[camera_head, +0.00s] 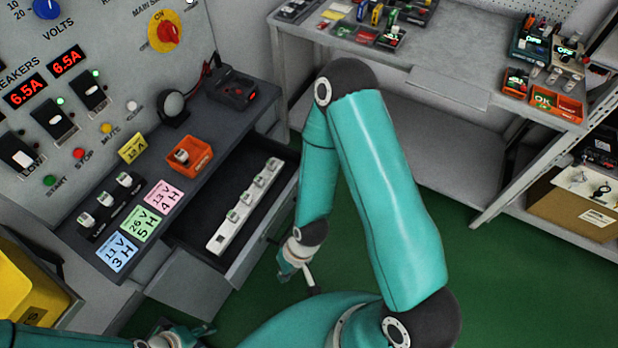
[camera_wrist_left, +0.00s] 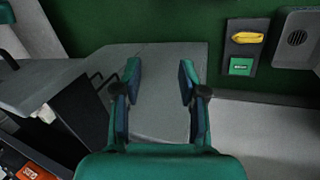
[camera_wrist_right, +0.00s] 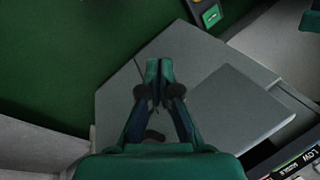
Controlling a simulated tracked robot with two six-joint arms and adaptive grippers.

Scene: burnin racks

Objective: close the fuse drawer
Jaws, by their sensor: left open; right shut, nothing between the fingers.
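The fuse drawer (camera_head: 196,208) stands pulled open from under the dark bench in the head view. Its dark inside holds a long white strip (camera_head: 238,215) with several small fuse-like pieces. My right gripper (camera_head: 287,270) is beside the drawer's outer side, low and partly hidden by its wrist; I cannot tell whether it touches. In the right wrist view its fingers (camera_wrist_right: 159,70) are shut with nothing between them, over grey surfaces. My left gripper (camera_head: 185,338) is at the bottom edge of the head view. In the left wrist view its fingers (camera_wrist_left: 158,82) are spread and empty.
An orange bin (camera_head: 190,157) and coloured label cards (camera_head: 140,224) sit on the bench top below the control panel (camera_head: 100,45). A yellow bin (camera_head: 28,290) is at the left. A grey workbench (camera_head: 450,60) stands behind. Green floor (camera_head: 500,285) is clear at the right.

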